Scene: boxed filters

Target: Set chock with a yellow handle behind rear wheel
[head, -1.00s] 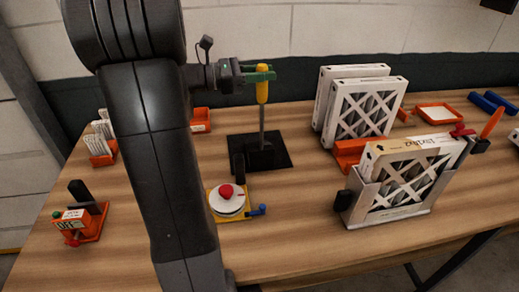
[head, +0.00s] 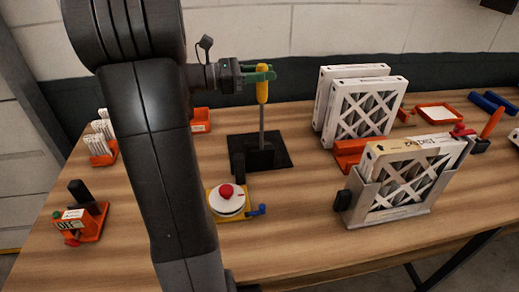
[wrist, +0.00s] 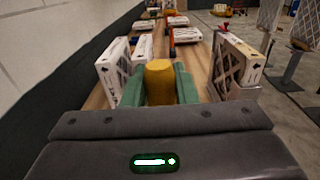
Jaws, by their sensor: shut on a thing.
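The chock's yellow handle (head: 262,88) stands upright on a thin grey rod above a black block (head: 261,156). The block is at the black square mat (head: 281,153); I cannot tell whether it touches it. My gripper (head: 264,74) is shut on the upper part of the yellow handle. In the wrist view the handle (wrist: 159,80) sits between the two green fingers of my gripper (wrist: 159,88). I cannot make out a rear wheel in either view.
White framed filters (head: 366,108) stand right of the mat. A grey metal holder (head: 392,213) with a boxed filter is at the front right. A yellow-based dial with a red knob (head: 227,197) lies in front of the mat.

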